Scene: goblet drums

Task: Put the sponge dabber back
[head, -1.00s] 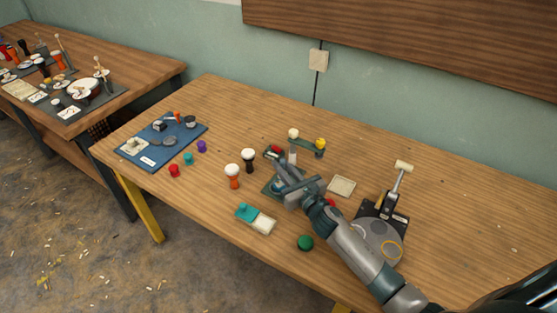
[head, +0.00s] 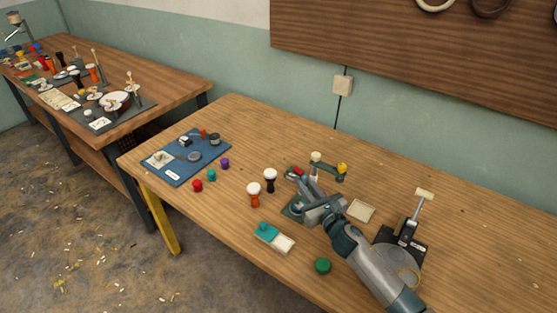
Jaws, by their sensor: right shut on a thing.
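My right gripper (head: 304,186) reaches in from the lower right, low over the table beside a small green rack (head: 328,165). It is shut on a slim, pale piece, which looks like the sponge dabber (head: 314,172). The gripper hides much of it, so its lower end and exact contact with the rack cannot be told. A white-topped piece (head: 316,157) and a yellow-topped piece (head: 341,168) show at the rack's two ends. My left gripper is out of view.
Two small goblet drums, orange (head: 254,199) and black (head: 270,184), stand left of the gripper. A teal-and-white block (head: 274,238), green knob (head: 323,265), pale square tray (head: 361,211) and dark round-based stand (head: 402,247) lie nearby. A blue mat (head: 178,173) holds small parts.

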